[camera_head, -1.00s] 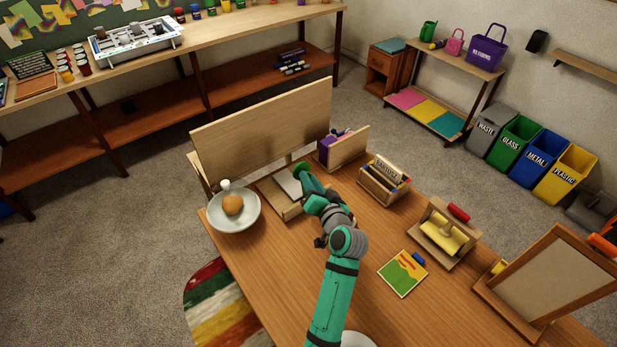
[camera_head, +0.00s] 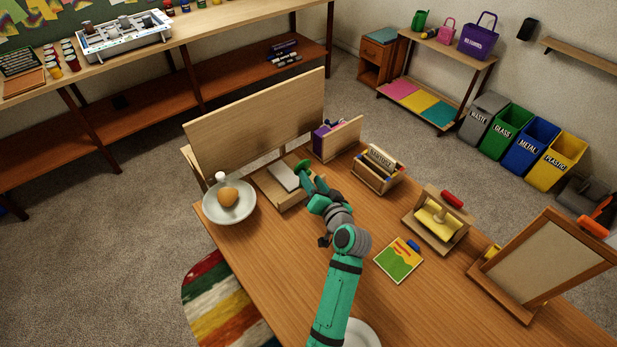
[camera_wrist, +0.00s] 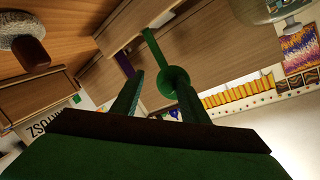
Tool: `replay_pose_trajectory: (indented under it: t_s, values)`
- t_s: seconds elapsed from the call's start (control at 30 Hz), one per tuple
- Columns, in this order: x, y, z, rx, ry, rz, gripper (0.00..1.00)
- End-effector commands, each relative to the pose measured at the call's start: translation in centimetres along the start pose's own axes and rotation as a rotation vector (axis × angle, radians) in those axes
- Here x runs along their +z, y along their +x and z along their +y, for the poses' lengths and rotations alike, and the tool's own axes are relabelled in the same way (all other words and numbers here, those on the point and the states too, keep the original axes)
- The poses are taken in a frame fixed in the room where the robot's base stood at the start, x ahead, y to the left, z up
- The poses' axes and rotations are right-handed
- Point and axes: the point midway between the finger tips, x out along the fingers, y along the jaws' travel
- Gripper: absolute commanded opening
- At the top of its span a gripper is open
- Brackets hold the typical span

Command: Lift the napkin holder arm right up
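The napkin holder (camera_head: 285,195) is a light wooden tray with pale napkins (camera_head: 284,176) on it, at the far left of the table. Its green arm (camera_head: 303,167) shows at the right of the napkins. In the head view my gripper (camera_head: 309,182) is beside the arm, partly hidden by my wrist.
A bowl (camera_head: 211,209) with a brown item stands left of the holder. An upright wooden board (camera_head: 258,125) stands behind it. A purple-sided box (camera_head: 336,140) and a wooden box (camera_head: 378,171) stand to the right.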

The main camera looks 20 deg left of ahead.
Motion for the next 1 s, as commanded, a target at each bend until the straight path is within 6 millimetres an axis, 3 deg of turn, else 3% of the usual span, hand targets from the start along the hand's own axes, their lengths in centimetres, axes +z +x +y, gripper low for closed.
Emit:
replay_pose_trajectory:
  t_s: [0.57,1.0]
  values:
    - [0.0,-0.5,-0.6,-0.01,-0.004,0.001,0.36]
    - [0.1,-8.1,-0.5,-0.007,-0.004,-0.001,0.36]
